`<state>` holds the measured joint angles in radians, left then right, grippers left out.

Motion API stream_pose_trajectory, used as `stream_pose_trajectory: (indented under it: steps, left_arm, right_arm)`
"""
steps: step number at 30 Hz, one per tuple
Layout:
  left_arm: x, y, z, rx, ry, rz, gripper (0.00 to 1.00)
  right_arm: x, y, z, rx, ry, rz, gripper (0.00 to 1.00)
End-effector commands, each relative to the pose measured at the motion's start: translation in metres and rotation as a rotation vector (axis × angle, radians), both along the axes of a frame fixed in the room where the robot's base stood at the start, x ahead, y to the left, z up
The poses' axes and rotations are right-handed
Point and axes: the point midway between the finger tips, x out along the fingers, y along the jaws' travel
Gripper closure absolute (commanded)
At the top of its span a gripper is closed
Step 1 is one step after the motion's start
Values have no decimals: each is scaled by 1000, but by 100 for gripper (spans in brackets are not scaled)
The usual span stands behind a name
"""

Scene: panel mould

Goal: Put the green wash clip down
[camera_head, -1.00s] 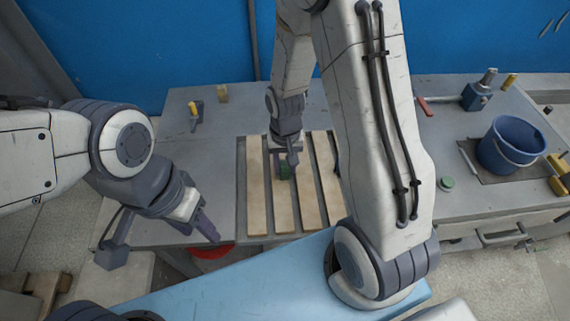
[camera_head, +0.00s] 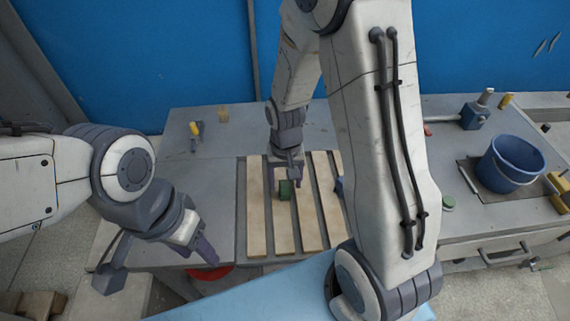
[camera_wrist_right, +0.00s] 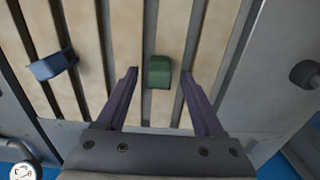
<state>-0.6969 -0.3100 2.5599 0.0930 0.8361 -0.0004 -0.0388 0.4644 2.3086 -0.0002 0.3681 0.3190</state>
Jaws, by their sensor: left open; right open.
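The green wash clip (camera_head: 286,189) is a small green block on the wooden slats in the head view. In the right wrist view the clip (camera_wrist_right: 158,72) sits between my two spread fingers, with a gap on each side. My right gripper (camera_head: 288,182) is open at the clip and does not hold it. The right wrist view shows its fingertips (camera_wrist_right: 159,72) on either side of the clip. My left gripper (camera_head: 212,258) is open and empty over the front left edge of the table, away from the clip.
The slatted panel (camera_head: 256,215) lies on the grey table (camera_head: 205,170). A blue block (camera_wrist_right: 54,64) is on the slats in the right wrist view. A blue bucket (camera_head: 511,160) stands at the right. A yellow-handled tool (camera_head: 195,131) is at the back left. My right arm hides part of the table.

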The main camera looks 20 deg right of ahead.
Motion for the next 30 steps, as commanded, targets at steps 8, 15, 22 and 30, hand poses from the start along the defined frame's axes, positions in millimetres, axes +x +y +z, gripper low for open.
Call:
stream_pose_trajectory:
  steps: [8, 15, 22, 30]
  left_arm:
    - [0, 0, -1, 0, 0, 0, 50]
    - [0, 0, -2, 0, 0, 0, 50]
    - [0, 0, -2, 0, 0, 0, 50]
    - [0, 0, -2, 0, 0, 0, 50]
  right_arm:
    - [2, 0, 63, 1, -9, 0, 31]
    - [1, 1, 92, 0, -3, 2, 31]
    - [-44, 60, 122, 21, -22, 277, 31]
    - [-152, 120, 147, 71, -41, 801, 31]
